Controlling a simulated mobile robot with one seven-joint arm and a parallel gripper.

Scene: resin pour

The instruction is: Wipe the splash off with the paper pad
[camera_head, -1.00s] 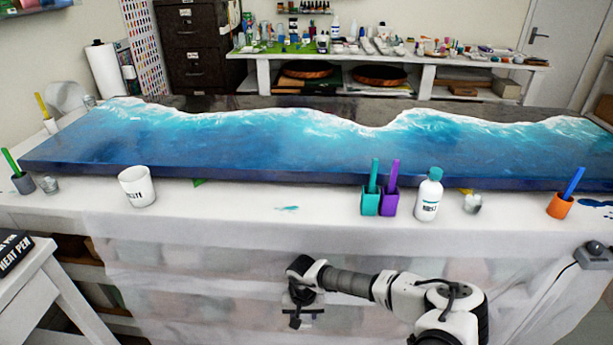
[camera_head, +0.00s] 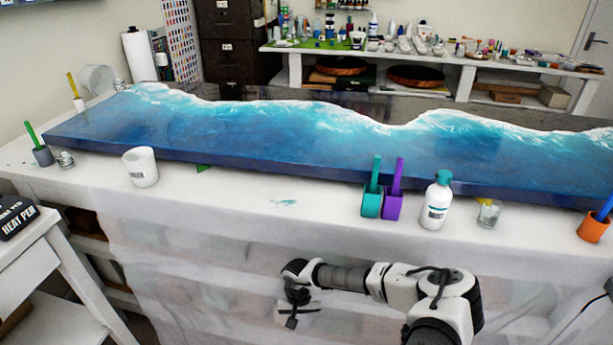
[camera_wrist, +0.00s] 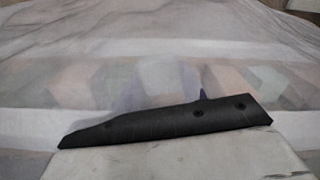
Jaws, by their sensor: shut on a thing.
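A small teal splash (camera_head: 284,202) lies on the white covered table top, near its front edge. My gripper (camera_head: 292,318) hangs in front of the table, below the level of the top, against the hanging plastic sheet. In the wrist view a dark finger (camera_wrist: 165,122) lies across a pale, flat paper pad (camera_wrist: 185,155). My gripper is shut on this pad, and the pad stays apart from the splash. In the head view the pad is mostly hidden or too small to make out clearly.
On the table top stand a white cup (camera_head: 141,167), teal (camera_head: 371,205) and purple (camera_head: 393,204) holders, a white bottle (camera_head: 435,205) and an orange cup (camera_head: 593,226). The blue resin slab (camera_head: 250,140) lies behind. The top around the splash is clear.

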